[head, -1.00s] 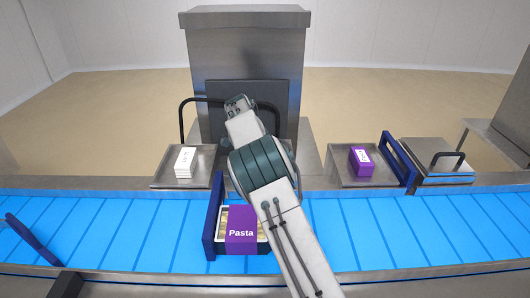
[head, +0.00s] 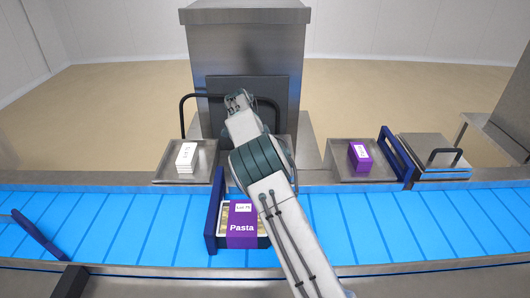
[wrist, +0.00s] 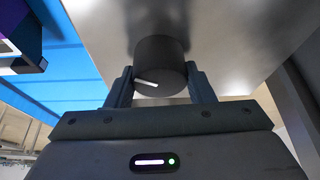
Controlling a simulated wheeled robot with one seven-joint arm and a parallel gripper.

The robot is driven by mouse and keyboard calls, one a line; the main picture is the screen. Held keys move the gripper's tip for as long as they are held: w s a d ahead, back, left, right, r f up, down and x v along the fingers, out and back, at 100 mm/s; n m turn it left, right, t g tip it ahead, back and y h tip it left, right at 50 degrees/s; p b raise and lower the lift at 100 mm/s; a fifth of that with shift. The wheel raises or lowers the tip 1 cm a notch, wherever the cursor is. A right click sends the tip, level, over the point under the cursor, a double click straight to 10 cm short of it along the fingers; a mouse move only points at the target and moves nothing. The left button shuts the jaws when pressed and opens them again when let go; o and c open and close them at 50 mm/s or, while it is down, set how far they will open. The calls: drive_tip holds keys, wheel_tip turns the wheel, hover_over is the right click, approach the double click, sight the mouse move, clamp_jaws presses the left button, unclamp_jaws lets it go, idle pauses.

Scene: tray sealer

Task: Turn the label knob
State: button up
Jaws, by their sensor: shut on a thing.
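The label knob (wrist: 160,62) is a dark round knob with a white pointer line, on a grey metal face in the wrist view. My gripper (wrist: 161,85) has one finger on each side of the knob and is shut on it. The pointer line lies at the knob's lower left, close to level. In the head view my arm reaches toward the sealer's dark front panel (head: 225,90) and hides the knob and my fingers. A tray with a purple "Pasta" sleeve (head: 242,240) sits on the blue belt and carries a white label reading "Lot 7E" or similar.
A blue gate (head: 215,212) stands across the belt just left of the pasta tray. A steel tray (head: 165,172) holds a white stack (head: 186,157); another (head: 345,174) holds a purple stack (head: 360,156). A second blue gate (head: 396,155) and a handled lid (head: 430,145) are at right.

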drive_tip(key=o, duration=1)
drive_tip(key=shift+r, duration=0.1)
drive_tip(key=shift+p+v, duration=1.5)
drive_tip(key=shift+v, duration=5.3)
